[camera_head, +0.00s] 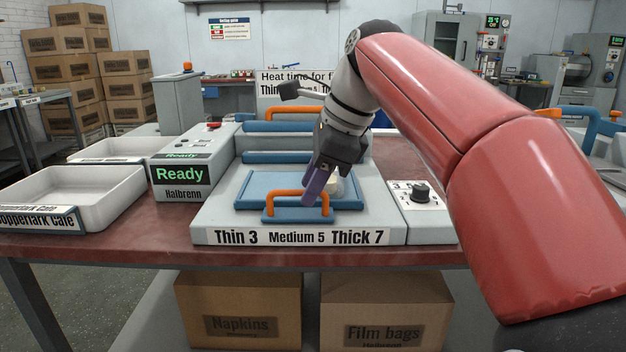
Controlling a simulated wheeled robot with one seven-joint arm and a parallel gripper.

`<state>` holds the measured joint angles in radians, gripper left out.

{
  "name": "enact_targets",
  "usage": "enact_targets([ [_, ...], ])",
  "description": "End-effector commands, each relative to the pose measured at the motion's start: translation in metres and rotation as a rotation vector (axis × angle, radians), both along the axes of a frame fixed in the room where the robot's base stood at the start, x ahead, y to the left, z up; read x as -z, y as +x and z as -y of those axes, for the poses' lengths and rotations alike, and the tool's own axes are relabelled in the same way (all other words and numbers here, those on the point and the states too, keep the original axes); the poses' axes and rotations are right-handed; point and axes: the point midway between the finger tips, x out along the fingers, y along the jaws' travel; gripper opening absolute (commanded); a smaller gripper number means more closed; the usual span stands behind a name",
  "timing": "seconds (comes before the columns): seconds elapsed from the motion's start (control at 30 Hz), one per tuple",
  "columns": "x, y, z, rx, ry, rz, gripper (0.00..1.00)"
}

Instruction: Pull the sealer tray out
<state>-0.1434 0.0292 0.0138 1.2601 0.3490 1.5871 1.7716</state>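The sealer tray (253,190) is a flat blue plate on the grey sealer base, with an orange handle (283,194) on a blue block at its front edge. My gripper (311,197) points down at the right part of this handle. Its purple fingers overlap the handle in the picture, and I cannot tell whether they grip it. A small pale object sits on the tray just right of the fingers, partly hidden by them. The sealer's upper part (275,157), with blue bars and another orange handle, stands behind the tray.
A "Ready" display box (180,174) stands left of the sealer, beside an empty white bin (105,206). A dial box (420,196) stands on the right. A strip of red table (140,245) is clear in front. My arm hides much of the right side.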

Motion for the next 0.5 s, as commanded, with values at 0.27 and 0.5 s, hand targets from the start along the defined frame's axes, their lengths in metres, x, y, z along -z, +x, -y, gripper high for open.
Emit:
enact_targets([
  [0.27,-0.014,-0.002,0.005,0.002,0.001,0.003,0.33],
  [0.5,-0.053,-0.01,0.021,0.002,0.0,0.002,0.33],
])
